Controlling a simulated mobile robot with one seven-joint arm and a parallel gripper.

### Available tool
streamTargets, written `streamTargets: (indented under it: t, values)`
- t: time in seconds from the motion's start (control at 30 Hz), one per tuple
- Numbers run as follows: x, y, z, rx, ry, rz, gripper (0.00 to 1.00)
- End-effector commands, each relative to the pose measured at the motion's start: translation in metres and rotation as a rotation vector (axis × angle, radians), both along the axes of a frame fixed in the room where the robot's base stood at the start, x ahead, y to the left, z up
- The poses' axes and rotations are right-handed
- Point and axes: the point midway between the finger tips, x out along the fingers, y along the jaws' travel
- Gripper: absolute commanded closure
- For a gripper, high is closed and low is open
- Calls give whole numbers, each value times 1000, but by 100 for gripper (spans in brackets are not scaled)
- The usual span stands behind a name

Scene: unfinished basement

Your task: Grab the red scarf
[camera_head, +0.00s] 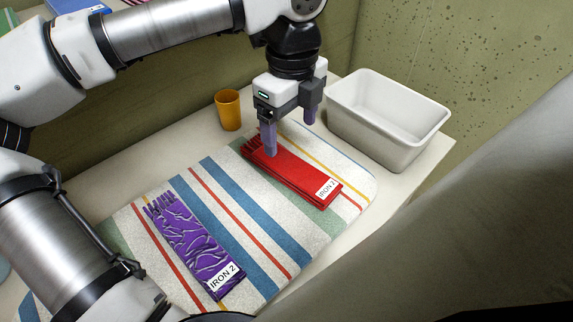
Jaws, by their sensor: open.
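The red scarf (300,175) lies folded flat on a striped cloth-covered board (240,181), with fringe at its upper left end and a white tag reading "IRON 2" at its lower right end. My gripper (290,134) is open and points down above the fringed end of the red scarf. One finger overlaps the scarf in the picture; the other is farther right and behind. I cannot tell whether the fingertip touches the cloth. Nothing shows between the fingers.
A purple patterned scarf (192,245) with an "IRON 2" tag lies on the same board, to the lower left. An orange cup (228,110) stands behind the board. A white bin (429,137) stands at the right, near the concrete wall (500,60).

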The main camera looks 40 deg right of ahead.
Motion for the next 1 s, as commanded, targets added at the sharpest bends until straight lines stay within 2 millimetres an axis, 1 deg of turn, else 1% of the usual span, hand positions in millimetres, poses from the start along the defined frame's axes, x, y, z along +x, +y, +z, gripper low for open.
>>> streamTargets:
  t: [0.03,0.1,0.2,0.37,0.6,0.67,0.8,0.97,1.0]
  values:
    - [-1,0,-9,0,3,-4,20]
    - [0,0,-20,0,2,-2,20]
    - [0,0,-30,0,0,-1,20]
    - [1,1,-39,0,2,-1,20]
    - [3,2,-73,-1,3,-1,20]
    - [3,2,-79,0,2,-1,20]
    - [3,2,-86,-1,0,-1,20]
    - [3,2,-86,-1,0,-1,20]
    - [3,2,-86,-1,0,-1,24]
